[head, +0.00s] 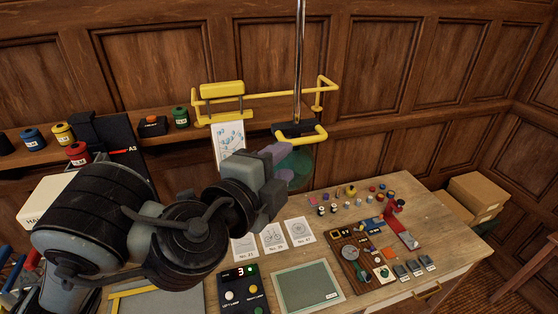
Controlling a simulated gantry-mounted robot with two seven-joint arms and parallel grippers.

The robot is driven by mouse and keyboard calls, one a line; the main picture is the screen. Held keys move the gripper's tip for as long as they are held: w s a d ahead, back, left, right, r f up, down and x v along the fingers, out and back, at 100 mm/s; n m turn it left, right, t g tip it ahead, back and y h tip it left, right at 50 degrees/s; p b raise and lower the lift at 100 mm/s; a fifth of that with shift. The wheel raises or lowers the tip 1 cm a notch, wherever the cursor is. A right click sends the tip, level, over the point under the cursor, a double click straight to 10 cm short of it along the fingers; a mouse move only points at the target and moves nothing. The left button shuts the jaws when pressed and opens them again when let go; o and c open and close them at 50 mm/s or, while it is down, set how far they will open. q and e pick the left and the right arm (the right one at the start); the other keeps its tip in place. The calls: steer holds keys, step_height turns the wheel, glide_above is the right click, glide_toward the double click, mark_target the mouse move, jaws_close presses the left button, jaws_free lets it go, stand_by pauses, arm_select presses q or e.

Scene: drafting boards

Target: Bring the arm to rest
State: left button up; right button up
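My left arm comes in from the left and crosses the middle of the head view. Its gripper (280,161) is raised above the back of the wooden table (440,213), pointing away from the camera. Purplish finger parts show, but the gap between them is hidden, so I cannot tell whether it is open or shut. A translucent green round shape (299,168) is just beyond the fingers; I cannot tell whether they touch. My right gripper is not in view.
A yellow rail frame (262,90) with a hanging sheet (229,140) and a metal pole (299,60) stands close behind the gripper. Cards (273,236), a green board (308,287), a button panel (239,285) and a brown board (352,262) lie on the table.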

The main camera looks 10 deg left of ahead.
arm_select(q)
steer(key=shift+f, duration=0.1)
steer(key=s+d+f+n+g, duration=0.1)
steer(key=s+f+g, duration=0.15)
steer(key=f, duration=1.05)
steer(key=s+d+f+n+g, duration=0.1)
steer(key=s+f+n+g, duration=0.15)
steer(key=f, duration=0.95)
steer(key=s+a+f+n+g, duration=0.1)
steer(key=s+f+n+g, duration=0.1)
steer(key=s+f+n, duration=0.5)
steer(key=s+a+f+n+g, duration=0.1)
steer(key=s+f, duration=0.3)
steer(key=f, duration=0.6)
steer(key=s+a+f+n+g+y, duration=0.25)
steer(key=s+a+n, duration=0.2)
steer(key=a, duration=0.45)
steer(key=s+a+f+n+g+y, duration=0.1)
steer(key=s+a+f+n+y, duration=0.25)
steer(key=a, duration=0.55)
steer(key=w+p+v, duration=0.2)
steer(key=p+v, duration=1.1)
steer(key=v, duration=0.1)
steer(key=shift+d+r+m+p, duration=0.2)
steer(key=shift+r+m+p, duration=0.15)
steer(key=shift+r, duration=0.15)
